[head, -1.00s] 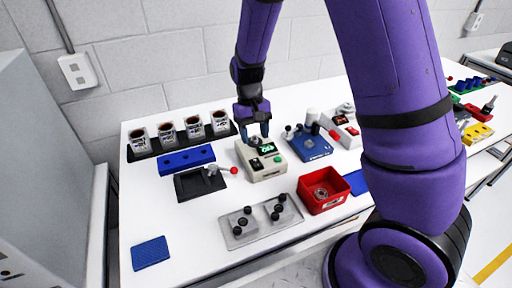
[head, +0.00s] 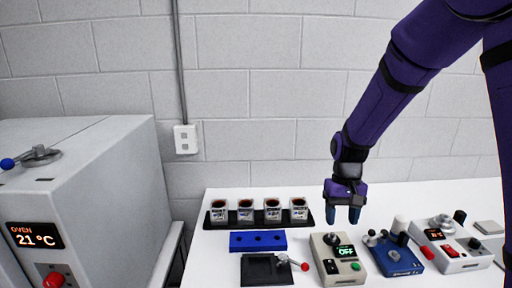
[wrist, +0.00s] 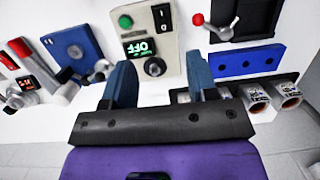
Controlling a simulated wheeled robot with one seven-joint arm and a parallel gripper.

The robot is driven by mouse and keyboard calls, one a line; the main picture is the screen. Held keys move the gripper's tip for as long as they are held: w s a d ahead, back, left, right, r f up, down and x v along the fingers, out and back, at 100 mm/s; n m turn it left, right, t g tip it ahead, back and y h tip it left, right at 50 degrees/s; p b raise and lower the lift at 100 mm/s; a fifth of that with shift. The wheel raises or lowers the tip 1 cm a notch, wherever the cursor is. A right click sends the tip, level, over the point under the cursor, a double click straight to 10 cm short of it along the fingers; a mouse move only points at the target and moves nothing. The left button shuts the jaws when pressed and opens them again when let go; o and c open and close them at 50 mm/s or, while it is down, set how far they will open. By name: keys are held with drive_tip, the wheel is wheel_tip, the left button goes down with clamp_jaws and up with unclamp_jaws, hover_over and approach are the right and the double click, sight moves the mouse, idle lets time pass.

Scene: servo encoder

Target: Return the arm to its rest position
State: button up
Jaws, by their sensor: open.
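My purple arm (head: 380,100) reaches in from the upper right in the head view. My gripper (head: 343,218) points down above the back of the white table, with its two blue fingers apart and nothing between them. In the wrist view my gripper (wrist: 160,80) is also open and empty. A beige box (head: 338,262) with a green "OFF" display, a black knob and a green button stands just below and in front of the fingers. In the wrist view this beige box (wrist: 148,32) lies beyond the fingertips, apart from them.
Several cups in a black tray (head: 214,226), a blue block (head: 258,242) and a black plate with a red-tipped lever (head: 268,270) stand left. A blue device (head: 398,262) and white device (head: 455,256) stand right. An oven (head: 90,180) reads 21 °C.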

drive_tip(key=s+d+r+t, duration=0.2)
drive_tip(key=s+r, duration=0.3)
drive_tip(key=r, duration=0.2)
drive_tip(key=s+d+r+t, duration=0.2)
drive_tip(key=s+r, duration=0.2)
drive_tip(key=r, duration=0.4)
drive_tip(key=s+d+r+t, duration=0.1)
drive_tip(key=s+r, duration=0.2)
drive_tip(key=s, duration=0.3)
drive_tip(key=s+d+r+t, duration=0.1)
drive_tip(key=s+r+t, duration=0.1)
drive_tip(key=s, duration=0.5)
drive_tip(key=shift+s+d+r, duration=0.15)
drive_tip(key=shift+s+r, duration=0.15)
drive_tip(key=shift+r, duration=0.3)
